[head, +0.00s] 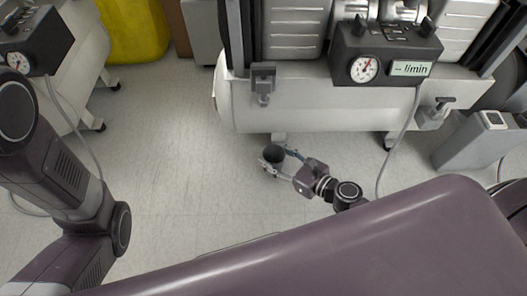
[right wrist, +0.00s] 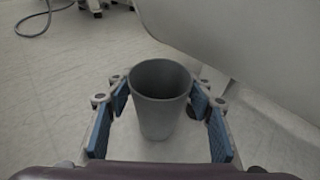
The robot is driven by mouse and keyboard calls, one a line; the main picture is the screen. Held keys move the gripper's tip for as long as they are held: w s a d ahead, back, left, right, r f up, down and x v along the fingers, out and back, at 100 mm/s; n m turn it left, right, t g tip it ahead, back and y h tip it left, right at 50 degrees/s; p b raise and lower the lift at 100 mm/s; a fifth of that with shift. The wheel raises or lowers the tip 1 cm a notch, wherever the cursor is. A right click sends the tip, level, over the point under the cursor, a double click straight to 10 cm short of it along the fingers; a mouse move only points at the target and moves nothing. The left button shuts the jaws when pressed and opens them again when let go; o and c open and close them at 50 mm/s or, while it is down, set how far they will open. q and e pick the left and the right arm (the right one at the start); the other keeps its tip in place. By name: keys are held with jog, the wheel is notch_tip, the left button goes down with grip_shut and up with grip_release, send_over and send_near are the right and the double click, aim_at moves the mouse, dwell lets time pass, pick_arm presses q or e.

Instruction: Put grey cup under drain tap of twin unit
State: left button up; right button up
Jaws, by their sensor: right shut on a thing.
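The grey cup (head: 274,154) is upright between the fingers of my right gripper (head: 276,160), low near the floor in front of the white tank. In the right wrist view the cup (right wrist: 160,97) shows its open rim, with the blue pads of my right gripper (right wrist: 160,122) at its two sides. The twin unit (head: 310,107) has a white tank with a grey tap-like fitting (head: 263,84) on its left front. Another grey fitting (head: 435,112) sits at its right; I cannot tell which is the drain tap. My left gripper is out of view.
A gauge box (head: 385,55) sits above the tank, with a cable hanging down at the right. Another unit (head: 45,50) and a yellow container (head: 135,28) stand at the left. A grey box (head: 485,140) is at the right. The floor (head: 180,150) left of the tank is clear.

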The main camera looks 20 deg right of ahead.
aim_at(267, 152)
jog(key=shift+w+a, duration=0.35)
jog(key=shift+w, duration=0.3)
jog(key=w, duration=0.1)
jog(key=w+a, duration=0.1)
jog(key=shift+w+a, duration=0.2)
jog(key=shift+w, duration=0.1)
jog(key=shift+f+b, duration=0.55)
jog(key=shift+f, duration=0.15)
jog(key=shift+f+b, duration=0.15)
jog(key=shift+b, duration=0.2)
jog(key=o, duration=1.2)
jog(key=shift+c, duration=0.2)
